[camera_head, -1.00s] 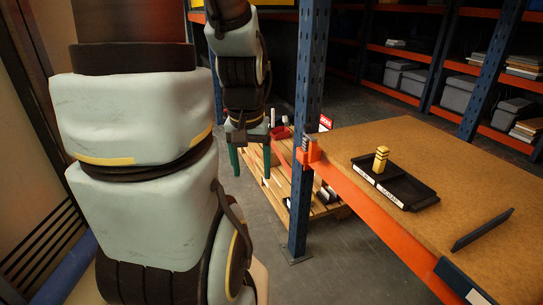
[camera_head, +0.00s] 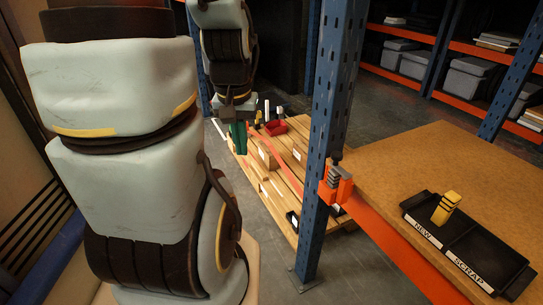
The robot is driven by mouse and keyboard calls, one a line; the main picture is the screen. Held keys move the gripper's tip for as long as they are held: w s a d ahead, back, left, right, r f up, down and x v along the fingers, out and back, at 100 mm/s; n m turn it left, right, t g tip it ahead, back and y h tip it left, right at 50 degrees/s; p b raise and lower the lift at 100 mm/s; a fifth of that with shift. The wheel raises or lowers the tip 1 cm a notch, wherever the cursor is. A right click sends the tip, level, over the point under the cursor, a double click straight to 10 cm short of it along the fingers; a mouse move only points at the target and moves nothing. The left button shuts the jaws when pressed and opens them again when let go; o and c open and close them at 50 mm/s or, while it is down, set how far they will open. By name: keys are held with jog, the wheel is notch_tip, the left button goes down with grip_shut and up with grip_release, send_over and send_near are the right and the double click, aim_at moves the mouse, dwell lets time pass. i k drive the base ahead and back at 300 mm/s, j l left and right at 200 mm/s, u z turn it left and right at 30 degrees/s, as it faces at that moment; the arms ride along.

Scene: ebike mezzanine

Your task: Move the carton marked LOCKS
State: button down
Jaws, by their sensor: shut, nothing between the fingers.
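My gripper (camera_head: 239,138) has green fingers pointing down, close together and empty. In the picture it is over the left back part of a wooden pallet (camera_head: 285,205) on the floor. Small brown cartons stand on the pallet, one (camera_head: 268,156) right of my gripper and another (camera_head: 299,153) near the blue post. I cannot read LOCKS on any of them. I cannot tell how high my fingers are above the pallet, and they may hide things behind them.
A red bin (camera_head: 275,127) sits at the pallet's back. A blue rack post (camera_head: 325,140) with an orange beam (camera_head: 400,255) stands right of the pallet. On the wooden shelf (camera_head: 440,150), a black tray (camera_head: 470,240) marked NEW and SCRAP holds a yellow black-banded piece (camera_head: 446,208).

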aim_at(266, 154)
jog(key=i+j, duration=0.2)
jog(key=i, duration=0.25)
jog(key=i+j, duration=0.2)
jog(key=i, duration=0.25)
jog(key=i+j, duration=0.2)
jog(key=i, duration=0.3)
jog(key=i+j, duration=0.2)
jog(key=i, duration=0.25)
jog(key=i+j, duration=0.2)
jog(key=i, duration=0.25)
jog(key=i+j+z, duration=0.1)
jog(key=i, duration=0.35)
jog(key=j, duration=0.1)
